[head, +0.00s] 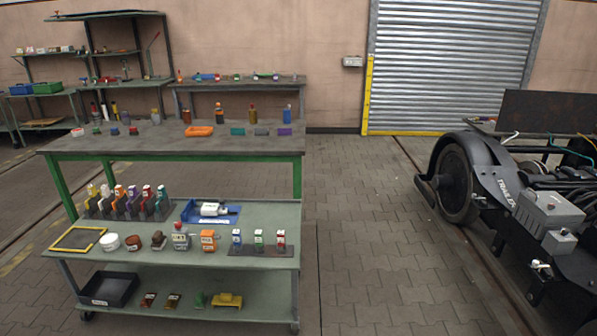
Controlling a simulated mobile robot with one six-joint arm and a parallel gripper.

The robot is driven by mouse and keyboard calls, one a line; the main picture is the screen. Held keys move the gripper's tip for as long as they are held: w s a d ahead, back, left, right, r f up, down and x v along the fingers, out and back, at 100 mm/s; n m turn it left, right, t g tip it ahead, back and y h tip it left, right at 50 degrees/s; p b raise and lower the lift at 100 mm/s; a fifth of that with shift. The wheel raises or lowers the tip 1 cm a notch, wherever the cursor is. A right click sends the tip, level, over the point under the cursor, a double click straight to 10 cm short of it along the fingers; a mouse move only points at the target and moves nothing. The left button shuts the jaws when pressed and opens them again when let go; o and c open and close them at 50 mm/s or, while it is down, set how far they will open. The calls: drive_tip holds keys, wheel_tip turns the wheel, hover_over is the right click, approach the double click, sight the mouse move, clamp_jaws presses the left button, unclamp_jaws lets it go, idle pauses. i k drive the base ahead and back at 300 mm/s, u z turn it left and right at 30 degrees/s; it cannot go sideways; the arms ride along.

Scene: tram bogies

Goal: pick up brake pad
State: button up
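I cannot tell for sure which object is the brake pad. Two small dark brown blocks, one at left (148,299) and one at right (172,300), lie side by side on the lower shelf of the green cart (250,304). They are too small to identify. A brown rounded piece (158,240) and another brown piece (134,243) sit on the cart's upper shelf. My gripper is not in view.
A black tray (108,288) and a yellow piece (227,299) share the lower shelf. A workbench (150,141) stands behind. The bogie (500,185) is at right, with clear paved floor (365,230) between.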

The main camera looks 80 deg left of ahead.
sight(106, 203)
drive_tip(key=u, duration=1.4)
drive_tip(key=k, duration=0.1)
drive_tip(key=u, duration=2.7)
drive_tip(key=k, duration=0.85)
drive_tip(key=z, duration=0.15)
drive_tip(key=i, duration=0.85)
drive_tip(key=u, duration=0.05)
